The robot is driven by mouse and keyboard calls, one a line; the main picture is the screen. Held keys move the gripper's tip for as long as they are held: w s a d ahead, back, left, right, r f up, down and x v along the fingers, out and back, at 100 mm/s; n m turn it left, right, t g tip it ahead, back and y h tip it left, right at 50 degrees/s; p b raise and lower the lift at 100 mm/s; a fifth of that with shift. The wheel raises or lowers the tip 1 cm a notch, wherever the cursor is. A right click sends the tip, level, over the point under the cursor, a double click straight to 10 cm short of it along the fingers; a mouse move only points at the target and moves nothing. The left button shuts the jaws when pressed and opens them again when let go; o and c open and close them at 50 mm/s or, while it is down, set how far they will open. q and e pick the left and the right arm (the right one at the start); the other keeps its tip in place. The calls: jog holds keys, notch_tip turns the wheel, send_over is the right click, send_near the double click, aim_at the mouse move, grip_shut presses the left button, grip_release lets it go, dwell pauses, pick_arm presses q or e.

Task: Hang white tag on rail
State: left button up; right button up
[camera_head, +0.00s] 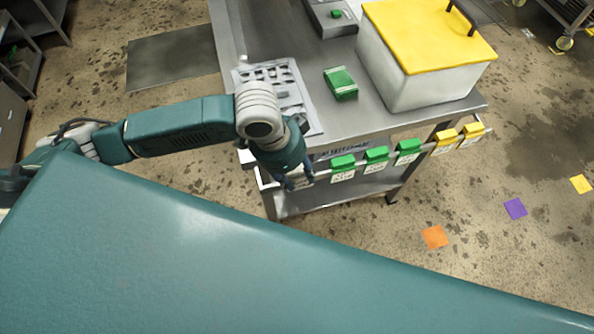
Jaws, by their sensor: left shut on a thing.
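The rail (433,148) runs along the front edge of the steel table. Green tags (376,155) and yellow tags (446,138) with white lower parts hang on it in a row. My left gripper (297,183) points down at the left end of the rail, left of the nearest green tag. It is shut on a small pale thing that looks like the white tag (302,180), mostly hidden by the fingers. I cannot tell whether it touches the rail. My right gripper is out of view.
Orange (435,237), purple (515,208) and yellow (580,184) squares lie on the floor at right.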

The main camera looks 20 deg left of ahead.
pick_arm(q)
jog(key=shift+f, duration=1.2)
jog(key=o, duration=1.1)
jog(key=v, duration=1.2)
